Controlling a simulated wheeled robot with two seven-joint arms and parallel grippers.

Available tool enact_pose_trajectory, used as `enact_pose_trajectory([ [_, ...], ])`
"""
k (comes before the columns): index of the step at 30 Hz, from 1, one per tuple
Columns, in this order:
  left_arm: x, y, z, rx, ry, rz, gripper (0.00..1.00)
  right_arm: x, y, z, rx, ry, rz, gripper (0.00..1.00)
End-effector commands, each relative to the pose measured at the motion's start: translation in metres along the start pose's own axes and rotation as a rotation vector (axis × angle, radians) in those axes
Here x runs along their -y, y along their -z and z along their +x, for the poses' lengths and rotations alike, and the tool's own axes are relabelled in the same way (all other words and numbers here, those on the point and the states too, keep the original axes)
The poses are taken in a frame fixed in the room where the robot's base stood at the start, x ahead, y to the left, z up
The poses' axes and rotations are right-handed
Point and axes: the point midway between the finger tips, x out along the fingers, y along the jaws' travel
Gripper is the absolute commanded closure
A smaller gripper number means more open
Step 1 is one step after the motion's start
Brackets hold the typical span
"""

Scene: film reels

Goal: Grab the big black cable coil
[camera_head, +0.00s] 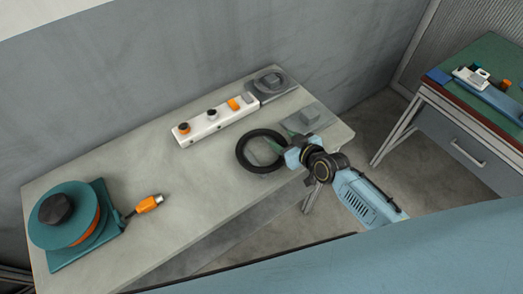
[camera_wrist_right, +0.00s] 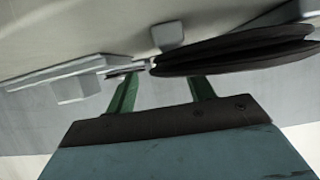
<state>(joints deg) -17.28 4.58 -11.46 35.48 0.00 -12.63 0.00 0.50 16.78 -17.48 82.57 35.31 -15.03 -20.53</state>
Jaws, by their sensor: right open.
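The big black cable coil (camera_head: 243,158) lies flat as a ring on the grey table, near its front right edge. My right gripper (camera_head: 284,142) is at the coil's right side, its green fingers close to the rim. In the right wrist view the fingers (camera_wrist_right: 163,85) are apart with nothing held between them. The coil (camera_wrist_right: 235,52) shows there edge-on, beyond the fingers and mostly to the right. I cannot tell whether a finger touches it. My left gripper is not in view.
A white control strip (camera_head: 218,122) with knobs lies behind the coil. A teal cable reel (camera_head: 62,228) with an orange plug (camera_head: 149,203) is at the left. The table's middle is clear.

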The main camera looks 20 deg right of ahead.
Motion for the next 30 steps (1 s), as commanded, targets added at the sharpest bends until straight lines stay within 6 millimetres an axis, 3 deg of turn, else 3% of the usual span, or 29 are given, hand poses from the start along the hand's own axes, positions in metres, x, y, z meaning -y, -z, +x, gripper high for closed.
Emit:
enact_pose_trajectory([
  [3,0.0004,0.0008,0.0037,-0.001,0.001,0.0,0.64,-0.0003,-0.0007,0.0101,0.0,-0.001,0.0,0.46],
  [11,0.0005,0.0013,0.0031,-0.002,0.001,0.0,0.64,-0.0001,0.0,0.0108,0.0,0.0,0.0,0.48],
  [23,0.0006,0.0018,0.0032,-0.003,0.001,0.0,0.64,-0.0008,-0.0011,0.0105,0.002,-0.002,-0.001,1.0],
  [30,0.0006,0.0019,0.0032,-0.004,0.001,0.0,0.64,-0.0013,-0.0016,0.0103,0.003,-0.002,-0.002,1.0],
])
